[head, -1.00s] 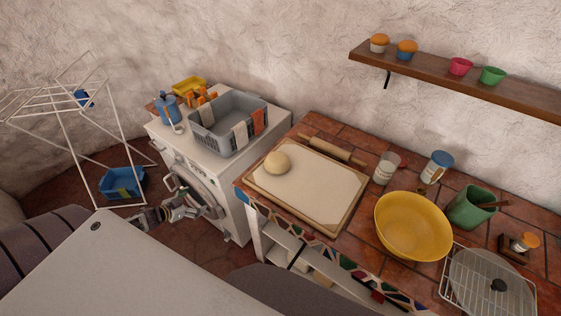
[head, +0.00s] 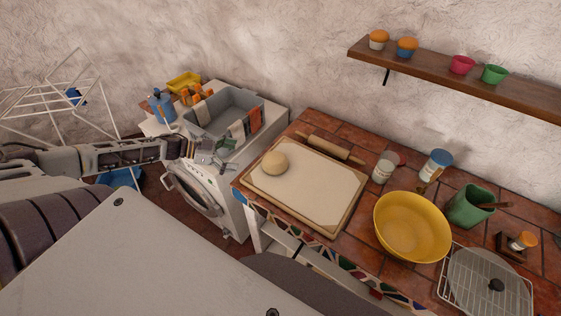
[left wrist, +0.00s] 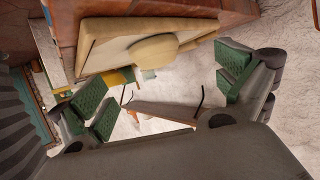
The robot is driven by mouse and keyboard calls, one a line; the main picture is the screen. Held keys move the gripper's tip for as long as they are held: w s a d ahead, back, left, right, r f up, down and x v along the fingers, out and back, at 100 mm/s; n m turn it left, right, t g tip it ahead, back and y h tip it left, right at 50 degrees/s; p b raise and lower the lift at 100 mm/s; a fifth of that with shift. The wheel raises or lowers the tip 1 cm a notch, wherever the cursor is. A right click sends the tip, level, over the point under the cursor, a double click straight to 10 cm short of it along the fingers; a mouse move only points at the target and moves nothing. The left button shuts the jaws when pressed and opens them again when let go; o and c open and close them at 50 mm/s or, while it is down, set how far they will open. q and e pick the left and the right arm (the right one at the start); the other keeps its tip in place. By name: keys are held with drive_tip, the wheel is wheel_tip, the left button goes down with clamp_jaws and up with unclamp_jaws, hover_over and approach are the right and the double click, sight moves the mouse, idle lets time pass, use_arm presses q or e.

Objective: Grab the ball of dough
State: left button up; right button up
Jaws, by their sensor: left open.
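The ball of dough (head: 274,163) is pale and round. It sits on the left part of a light board with a wooden rim (head: 330,226) on the tiled counter. In the left wrist view the ball (left wrist: 153,48) is near the top centre, beyond the fingers. My left gripper (head: 227,153) is open and empty, left of the ball and apart from it, in front of the washing machine. Its green-padded fingers are spread wide in the left wrist view (left wrist: 163,82). My right gripper is out of view.
A rolling pin (head: 333,148) lies behind the dough. A yellow bowl (head: 411,226), a cup (head: 384,168) and a green pot (head: 470,206) stand to the right. A wall shelf (head: 450,80) hangs above.

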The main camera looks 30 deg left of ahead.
use_arm(q)
drive_tip(key=shift+d+r+h, duration=0.3)
drive_tip(key=shift+d+r, duration=0.15)
drive_tip(key=shift+d, duration=0.2)
drive_tip(key=shift+w+d+f, duration=0.15)
drive_tip(key=shift+w+d, duration=0.1)
drive_tip(key=shift+w, duration=0.05)
drive_tip(key=shift+x, duration=1)
drive_tip(key=shift+b+x, duration=0.6)
drive_tip(key=shift+x, duration=0.95)
drive_tip(key=shift+w+d+f+g+b, duration=0.15)
drive_tip(key=shift+w+d+f+b, duration=0.3)
drive_tip(key=shift+b, duration=0.4)
drive_tip(key=shift+w+d+f+g+b, duration=0.2)
drive_tip(key=shift+d+b, duration=0.4)
drive_tip(key=shift+b, duration=0.2)
